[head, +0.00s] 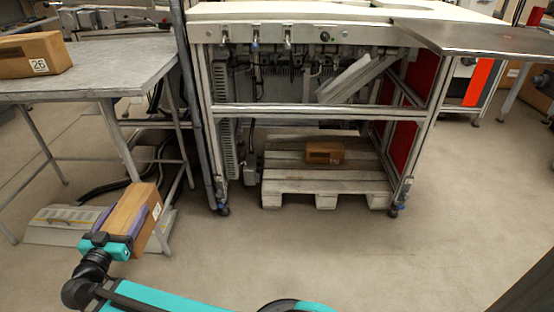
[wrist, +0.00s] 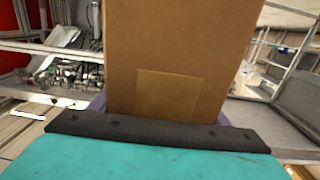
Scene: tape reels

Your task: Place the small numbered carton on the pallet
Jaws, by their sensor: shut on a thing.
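My gripper (head: 115,236) is at the lower left of the head view, shut on a brown carton (head: 134,212) with a white number label on its side; the number is too small to read. The carton is held in the air, tilted, in front of the left table. In the wrist view the carton (wrist: 180,50) rises from the jaws and fills the middle, with a tape patch on its face. The pallet (head: 290,183), of pale wooden slats, stands on the floor under the machine frame. A small brown carton (head: 324,153) rests on it.
Another carton (head: 35,55) labelled 26 sits on the grey table (head: 95,75) at the left. The machine frame's posts and a crossbar (head: 320,110) stand around and above the pallet. The floor (head: 300,245) in front of the pallet is clear.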

